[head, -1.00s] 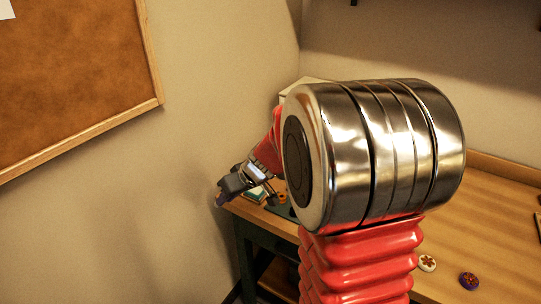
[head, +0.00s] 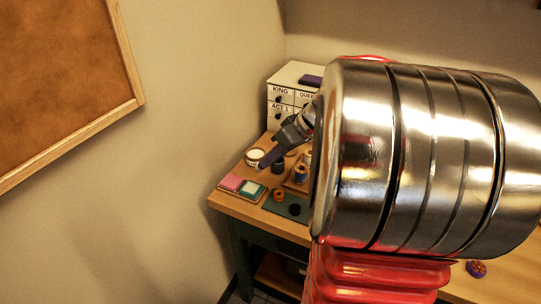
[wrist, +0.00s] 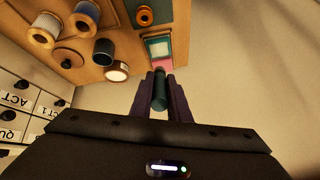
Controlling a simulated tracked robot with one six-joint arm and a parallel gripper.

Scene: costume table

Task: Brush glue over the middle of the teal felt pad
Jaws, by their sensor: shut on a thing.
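The teal felt pad (head: 252,188) lies near the table's left edge, beside a pink pad (head: 231,182). The pad also shows in the wrist view (wrist: 158,47). My gripper (head: 265,162) is above the table near a pale-topped round pot (head: 255,154), which may hold glue. In the wrist view, my gripper (wrist: 160,77) is shut on a dark teal cylinder (wrist: 160,92), apparently the brush handle. Any bristles are hidden. The pot (wrist: 117,71) stands left of the fingers there.
A white drawer cabinet (head: 285,92) stands at the back. Several spools, among them a dark one (wrist: 103,51) and a blue-and-wood one (wrist: 84,19), stand near the pot. A dark green mat (head: 270,205) lies in front. A wall borders the table's left side.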

